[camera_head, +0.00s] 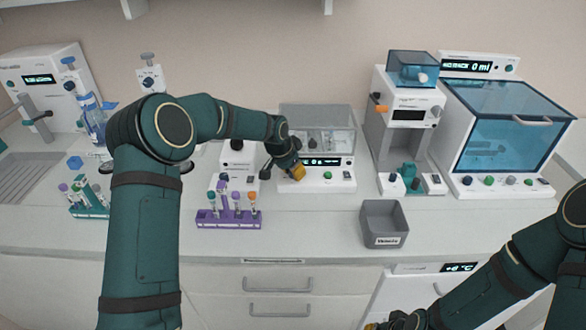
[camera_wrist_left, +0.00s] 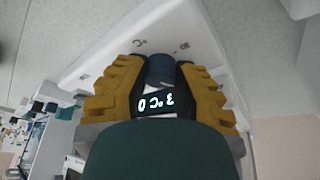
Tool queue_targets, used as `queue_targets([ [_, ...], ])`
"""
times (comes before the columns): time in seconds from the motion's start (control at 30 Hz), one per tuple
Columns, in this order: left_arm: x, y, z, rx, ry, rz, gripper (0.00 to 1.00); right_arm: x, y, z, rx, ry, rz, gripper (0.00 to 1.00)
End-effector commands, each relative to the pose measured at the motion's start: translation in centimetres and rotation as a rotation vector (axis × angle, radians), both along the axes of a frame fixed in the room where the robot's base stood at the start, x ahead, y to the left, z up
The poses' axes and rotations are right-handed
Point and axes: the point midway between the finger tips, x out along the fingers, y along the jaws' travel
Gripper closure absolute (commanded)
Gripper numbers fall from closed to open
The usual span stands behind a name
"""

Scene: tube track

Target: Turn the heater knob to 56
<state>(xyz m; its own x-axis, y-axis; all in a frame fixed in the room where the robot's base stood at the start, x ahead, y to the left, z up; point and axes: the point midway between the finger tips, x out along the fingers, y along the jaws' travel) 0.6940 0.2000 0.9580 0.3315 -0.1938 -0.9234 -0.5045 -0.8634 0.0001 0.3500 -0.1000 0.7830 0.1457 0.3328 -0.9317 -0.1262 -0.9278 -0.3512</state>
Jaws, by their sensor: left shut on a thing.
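The heater (camera_head: 340,182) is a white box with a clear lid at the back middle of the counter; its white body also shows in the left wrist view (camera_wrist_left: 105,52). My left gripper (camera_head: 299,172) is at the left part of its front panel. In the left wrist view its yellow fingers (camera_wrist_left: 160,75) are shut on the dark blue heater knob (camera_wrist_left: 160,68), one on each side. A lit display (camera_wrist_left: 157,101) shows beside the knob, turned and partly hidden, so I cannot read its value surely. My right gripper (camera_head: 385,325) is barely in view at the bottom edge.
A purple tube rack (camera_head: 228,219) stands in front of the heater, to the left. A grey bin (camera_head: 384,224) stands to the right. A white device with a blue window (camera_head: 510,130) is at far right. The counter directly before the heater is clear.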

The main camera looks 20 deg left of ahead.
Motion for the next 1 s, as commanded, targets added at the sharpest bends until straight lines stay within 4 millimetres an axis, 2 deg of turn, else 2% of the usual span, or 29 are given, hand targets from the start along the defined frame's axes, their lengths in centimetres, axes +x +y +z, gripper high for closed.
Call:
queue_targets([
  [0.57,-0.01,-0.11,-0.14,0.0,0.001,-0.035,1.0,0.09,-0.01,0.17,0.0,-0.002,-0.002,1.0],
  [0.6,-0.01,-0.11,-0.14,0.0,0.001,-0.035,0.66,0.08,-0.01,0.17,0.0,-0.002,-0.002,1.0],
  [0.67,-0.02,-0.11,-0.15,0.0,0.001,-0.035,0.45,0.08,-0.01,0.17,0.0,-0.002,-0.002,1.0],
  [0.7,-0.01,-0.1,-0.13,0.0,0.001,-0.035,0.41,0.09,-0.01,0.17,0.0,-0.002,-0.001,1.0],
  [1.0,0.1,0.07,0.01,0.001,-0.003,-0.032,0.41,0.08,-0.01,0.18,0.0,-0.002,-0.001,1.0],
])
